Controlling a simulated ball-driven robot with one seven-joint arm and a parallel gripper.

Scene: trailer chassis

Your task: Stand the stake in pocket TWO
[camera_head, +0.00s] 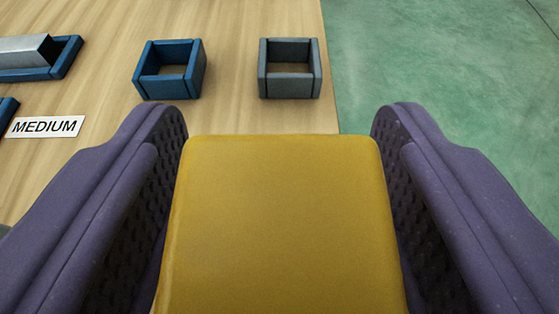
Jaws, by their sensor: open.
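A yellow block (285,225) with a flat face and rounded edges fills the space between the fingers of my gripper (280,150). It looks like the stake, seen close from its end; its lower part is hidden. My purple gripper is open, with one ridged pad close along each side of the block. I cannot tell whether the pads touch it. Beyond it, two square, open-topped pockets stand on the wooden surface: a blue one (148,83) and a grey one (290,88) to its right. Both look empty. No number shows on either, so I cannot tell which is TWO.
A grey metal bar (22,50) lies in a blue tray (68,58) at the upper left. A white label (45,127) reads MEDIUM, with another blue edge beside it. The wooden surface (235,30) ends at the right, above a green floor (440,70).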

